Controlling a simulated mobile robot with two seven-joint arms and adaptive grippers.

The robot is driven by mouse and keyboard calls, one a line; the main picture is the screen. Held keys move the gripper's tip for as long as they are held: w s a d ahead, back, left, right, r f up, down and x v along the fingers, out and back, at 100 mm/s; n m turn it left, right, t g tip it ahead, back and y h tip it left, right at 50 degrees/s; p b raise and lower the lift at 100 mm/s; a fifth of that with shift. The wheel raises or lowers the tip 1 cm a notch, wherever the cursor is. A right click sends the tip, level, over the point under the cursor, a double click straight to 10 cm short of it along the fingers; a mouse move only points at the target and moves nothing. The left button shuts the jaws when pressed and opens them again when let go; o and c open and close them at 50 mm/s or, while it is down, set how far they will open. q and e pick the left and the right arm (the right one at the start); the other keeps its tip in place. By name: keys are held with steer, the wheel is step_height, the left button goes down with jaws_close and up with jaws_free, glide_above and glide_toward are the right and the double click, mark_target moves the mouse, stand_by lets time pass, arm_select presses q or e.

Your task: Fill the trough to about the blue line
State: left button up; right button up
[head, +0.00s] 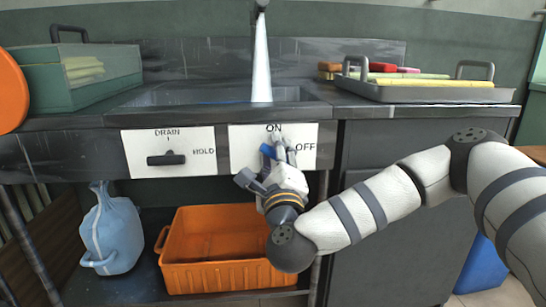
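The trough (316,106) is a dark basin set in the counter. A stream of water (261,65) falls into it from the tap (262,5) above. A bluish strip shows inside the basin, but I cannot make out the water level against a line. Below the rim, the ON/OFF panel (242,138) has a blue lever (267,151), partly hidden by my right gripper (268,165). My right gripper is at the lever; whether its fingers grip it is unclear. The drain handle (166,159) lies horizontal, towards HOLD. My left gripper is out of view.
A green bin (85,85) stands left on the counter, and a grey tray (430,93) with coloured items right. An orange round thing (10,92) is at the left edge.

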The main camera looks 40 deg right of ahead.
jaws_close()
steer(key=shift+r+p, duration=0.3)
steer(key=shift+p, duration=0.15)
steer(key=n+p, duration=0.1)
steer(key=n+y+p, duration=0.1)
steer(key=n+p, duration=0.3)
steer(key=shift+r+t, duration=0.25)
steer(key=shift+t, duration=0.15)
steer(key=shift+w+f+n+y+p, duration=0.1)
steer(key=shift+f+n+y+p, duration=0.25)
steer(key=shift+n, duration=0.25)
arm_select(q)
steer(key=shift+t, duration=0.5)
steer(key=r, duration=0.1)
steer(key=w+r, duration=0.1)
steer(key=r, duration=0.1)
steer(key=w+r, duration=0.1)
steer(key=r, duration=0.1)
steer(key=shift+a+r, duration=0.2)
arm_select(e)
steer(key=shift+f, duration=0.15)
jaws_free()
steer(key=shift+f, duration=0.1)
